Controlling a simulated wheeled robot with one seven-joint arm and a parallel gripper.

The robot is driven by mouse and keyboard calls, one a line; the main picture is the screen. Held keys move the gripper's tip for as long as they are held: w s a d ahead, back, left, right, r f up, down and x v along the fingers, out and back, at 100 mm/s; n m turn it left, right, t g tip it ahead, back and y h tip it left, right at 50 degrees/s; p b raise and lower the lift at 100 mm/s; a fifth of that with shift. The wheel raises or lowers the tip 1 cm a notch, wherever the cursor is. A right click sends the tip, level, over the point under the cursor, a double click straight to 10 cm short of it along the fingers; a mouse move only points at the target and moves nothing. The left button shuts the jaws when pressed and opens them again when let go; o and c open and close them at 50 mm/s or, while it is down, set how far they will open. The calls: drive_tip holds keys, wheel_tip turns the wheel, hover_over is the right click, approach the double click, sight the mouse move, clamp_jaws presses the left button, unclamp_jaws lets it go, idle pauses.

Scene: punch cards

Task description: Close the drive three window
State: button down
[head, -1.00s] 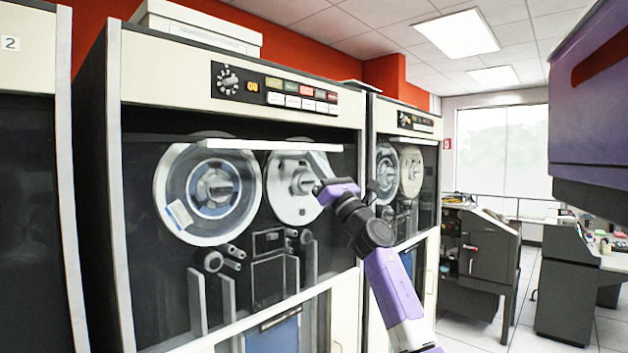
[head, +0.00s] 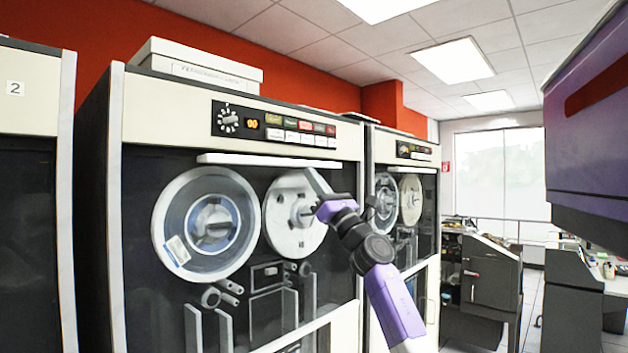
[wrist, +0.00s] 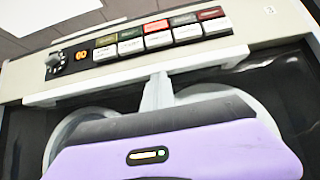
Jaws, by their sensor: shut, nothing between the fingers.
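Drive three (head: 345,140), marked with a small 3 on its header in the wrist view (wrist: 268,9), is a tall tape cabinet with two reels behind a dark glass window (head: 140,260). The window's white top bar (head: 270,161) sits right below the cream header, close along its whole length. The bar also crosses the wrist view (wrist: 90,93). My gripper (head: 312,178) is shut and empty, its fingers pointing up at the underside of the bar. In the wrist view the fingertips (wrist: 158,80) meet or nearly meet the bar; exact contact is hard to tell.
A control panel with a knob and coloured buttons (head: 275,125) is on the header. Drive two (head: 30,90) stands left, and another tape drive (head: 405,150) stands right. Dark desks (head: 490,275) are farther right, with free floor between them.

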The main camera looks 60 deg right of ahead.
drive_tip(key=w+f+b+v, duration=0.2)
drive_tip(key=b+v, duration=0.3)
drive_tip(key=v, duration=0.8)
drive_tip(key=shift+d, duration=0.25)
